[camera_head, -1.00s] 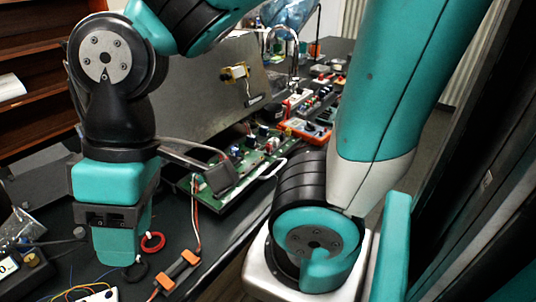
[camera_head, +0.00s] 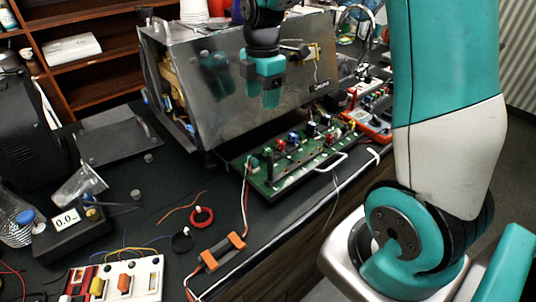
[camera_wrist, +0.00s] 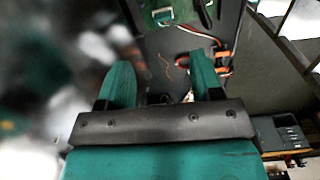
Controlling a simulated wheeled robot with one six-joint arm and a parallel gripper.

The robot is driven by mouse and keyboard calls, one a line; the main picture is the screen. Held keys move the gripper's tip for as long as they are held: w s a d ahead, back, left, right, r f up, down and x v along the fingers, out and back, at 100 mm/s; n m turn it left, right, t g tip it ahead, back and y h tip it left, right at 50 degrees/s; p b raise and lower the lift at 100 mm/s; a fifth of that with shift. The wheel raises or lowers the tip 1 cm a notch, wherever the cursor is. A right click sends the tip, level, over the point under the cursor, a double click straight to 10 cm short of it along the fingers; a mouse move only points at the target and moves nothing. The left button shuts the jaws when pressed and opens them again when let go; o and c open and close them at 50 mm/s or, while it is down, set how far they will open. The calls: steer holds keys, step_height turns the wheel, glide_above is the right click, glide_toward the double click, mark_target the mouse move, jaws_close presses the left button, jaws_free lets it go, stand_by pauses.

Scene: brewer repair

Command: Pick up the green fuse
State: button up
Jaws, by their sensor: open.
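A green circuit board (camera_head: 290,168) lies on the dark bench below the metal panel and bears several small coloured parts. A small green part (camera_head: 268,153) stands near its left end; I cannot tell whether it is the green fuse. My gripper (camera_head: 270,96) hangs in front of the metal panel, up and behind the board, and is apart from it. In the wrist view my gripper (camera_wrist: 163,82) is open, with teal fingers spread and no fuse seen between them. Part of a green board (camera_wrist: 160,14) shows at the top there.
A metal-cased machine (camera_head: 180,70) stands behind the board. An orange and black connector (camera_head: 222,250) with wires, a red ring (camera_head: 202,217) and a black ring (camera_head: 182,240) lie in front. A white fuse tray (camera_head: 145,278) and a meter (camera_head: 66,220) are at lower left.

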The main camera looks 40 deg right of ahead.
steer(key=d+f, duration=0.1)
steer(key=d, duration=0.1)
steer(key=p, duration=0.3)
glide_above(267, 149)
steer(key=shift+n, duration=0.4)
step_height(267, 149, down, 11)
steer(key=shift+w+f, duration=0.1)
steer(key=shift+f, duration=0.05)
steer(key=shift+d+f+p, duration=0.1)
steer(key=shift+f+p, duration=1.05)
steer(key=shift+f, duration=1.7)
steer(key=shift+c, duration=0.4)
steer(key=c, duration=0.7)
